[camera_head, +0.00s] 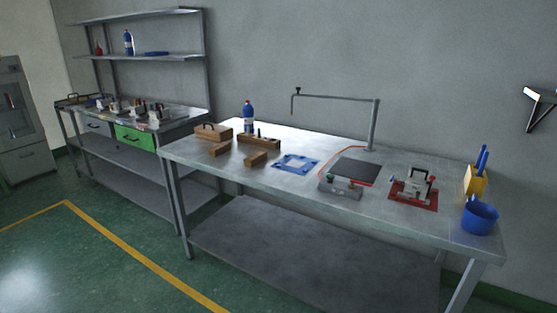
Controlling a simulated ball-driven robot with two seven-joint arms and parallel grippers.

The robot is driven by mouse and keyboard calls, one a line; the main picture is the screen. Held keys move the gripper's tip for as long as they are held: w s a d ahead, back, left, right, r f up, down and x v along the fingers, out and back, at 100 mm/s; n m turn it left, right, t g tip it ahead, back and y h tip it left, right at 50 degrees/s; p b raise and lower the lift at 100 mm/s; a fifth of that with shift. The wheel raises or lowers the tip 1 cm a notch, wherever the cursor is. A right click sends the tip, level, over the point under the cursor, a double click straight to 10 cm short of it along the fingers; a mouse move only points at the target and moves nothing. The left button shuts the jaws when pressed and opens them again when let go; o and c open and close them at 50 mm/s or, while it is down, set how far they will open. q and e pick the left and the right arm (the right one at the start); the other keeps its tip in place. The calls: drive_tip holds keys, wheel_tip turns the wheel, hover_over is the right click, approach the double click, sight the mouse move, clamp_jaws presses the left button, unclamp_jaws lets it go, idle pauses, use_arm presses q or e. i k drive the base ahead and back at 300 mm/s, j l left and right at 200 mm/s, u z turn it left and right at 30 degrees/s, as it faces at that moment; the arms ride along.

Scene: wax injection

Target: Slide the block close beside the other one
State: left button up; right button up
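Two small brown blocks lie on the left part of the metal table (230,170). One block (220,149) is nearer the left edge, just in front of a wooden box. The other block (255,159) lies to its right and a little nearer the front edge, with a gap between them. I cannot tell for sure which of the two the task means. Neither of my grippers shows in the head view.
Behind the blocks are a wooden box (205,132), a wooden holder (259,142) and a blue bottle (249,117). A blue plate (295,163), a grey device (341,187), a red-based clamp (413,188) and a blue cup (480,217) stand rightward. A lamp-like arm (374,125) rises behind.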

sight(220, 149)
drive_tip(key=i+u, duration=0.25)
drive_tip(key=i+l+u, duration=0.25)
drive_tip(key=i+j+z, duration=0.2)
drive_tip(key=i+j, duration=0.15)
drive_tip(key=i, duration=0.2)
drive_tip(key=i+j+z, duration=0.2)
drive_tip(key=i+j, duration=0.2)
drive_tip(key=i, duration=0.1)
